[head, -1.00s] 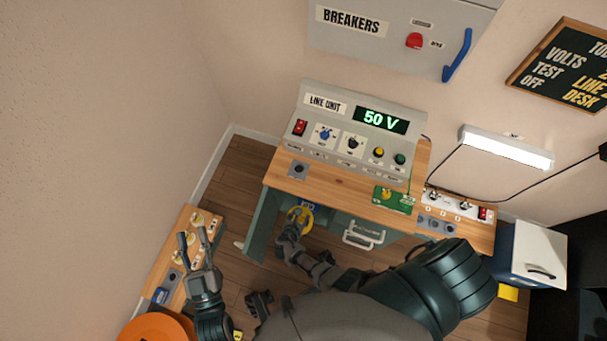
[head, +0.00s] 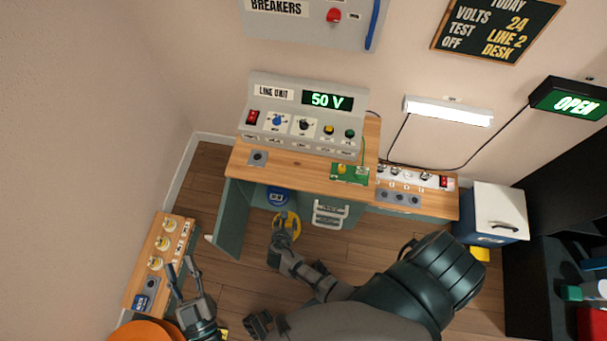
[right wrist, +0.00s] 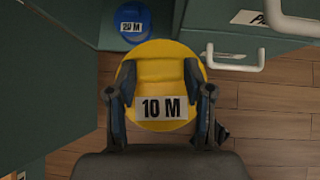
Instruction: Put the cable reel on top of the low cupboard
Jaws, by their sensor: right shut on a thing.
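A yellow cable reel (head: 293,221) labelled 10 M is held by my right gripper (head: 281,232), just in front of the desk's underside. In the right wrist view the reel (right wrist: 160,70) sits between the two fingers (right wrist: 160,100), which close on its sides. A blue reel (head: 277,195) labelled 20 M (right wrist: 132,24) stays under the desk. A low white-and-blue cabinet (head: 499,208) with a dark handle, which looks like the low cupboard, stands right of the desk, apart from the reel. My left gripper (head: 180,268) is open and empty at lower left.
The wooden desk (head: 290,177) carries the line unit (head: 302,115) and a green board (head: 349,173). A white drawer handle (head: 330,213) juts from its front. A low bench with dials (head: 146,264) is at left, an orange round thing (head: 150,332) below it. Floor before the desk is partly clear.

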